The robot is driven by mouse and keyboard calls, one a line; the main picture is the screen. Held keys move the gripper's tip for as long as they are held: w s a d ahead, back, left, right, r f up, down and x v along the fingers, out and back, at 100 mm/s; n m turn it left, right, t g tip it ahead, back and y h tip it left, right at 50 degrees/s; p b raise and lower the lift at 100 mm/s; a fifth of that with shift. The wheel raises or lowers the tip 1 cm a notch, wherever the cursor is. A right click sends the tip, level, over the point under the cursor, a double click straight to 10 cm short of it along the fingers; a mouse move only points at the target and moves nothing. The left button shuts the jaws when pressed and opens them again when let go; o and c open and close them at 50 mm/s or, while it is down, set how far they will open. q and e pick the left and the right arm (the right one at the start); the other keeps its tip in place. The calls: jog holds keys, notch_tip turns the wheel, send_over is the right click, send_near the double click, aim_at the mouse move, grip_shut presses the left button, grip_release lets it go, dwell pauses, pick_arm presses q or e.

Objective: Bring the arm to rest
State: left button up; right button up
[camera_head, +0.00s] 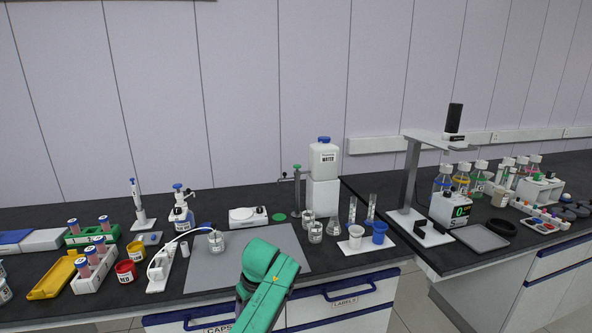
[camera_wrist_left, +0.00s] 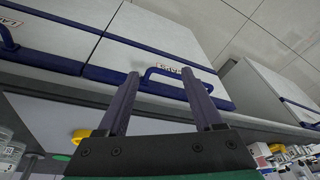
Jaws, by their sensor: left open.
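My left gripper (camera_wrist_left: 160,80) shows in the left wrist view with its two dark fingers apart and nothing between them. Beyond the fingertips are white drawer fronts with blue edges, and a blue handle (camera_wrist_left: 163,71) beside a label. The right finger overlaps part of this handle; I cannot tell whether they touch. In the head view a green and dark arm link of mine (camera_head: 268,280) rises from the bottom edge in front of the bench. No gripper shows in the head view.
The dark bench (camera_head: 340,262) carries a grey mat (camera_head: 290,248), a tube rack (camera_head: 95,275), a yellow tray (camera_head: 55,277), a white water container (camera_head: 323,165) and several pieces of glassware. A closed drawer labelled LABELS (camera_head: 345,308) is below. A second bench with bottles stands at the right.

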pick_arm(q)
jog(key=s+a+f+m+h, duration=0.1)
jog(key=s+a+f+m, duration=0.1)
jog(key=s+f, duration=0.6)
jog(key=s+a+f+m+g, duration=0.1)
jog(key=s+a+f+m, duration=0.15)
jog(key=f, duration=0.95)
jog(key=s+a+f+m+h, duration=0.1)
jog(key=s+f, duration=0.6)
jog(key=f, duration=0.3)
jog(key=s+a+f+m, duration=0.2)
jog(key=s+f, duration=0.2)
jog(key=s, duration=0.6)
jog(key=s+a+f+m, duration=0.1)
jog(key=s+a+f, duration=0.2)
jog(key=s, duration=0.7)
jog(key=s+a+f+m, duration=0.2)
jog(key=s+f, duration=0.3)
jog(key=s, duration=0.6)
jog(key=shift+a+f+m, duration=0.15)
jog(key=shift+a+m, duration=0.2)
jog(key=shift+a, duration=0.35)
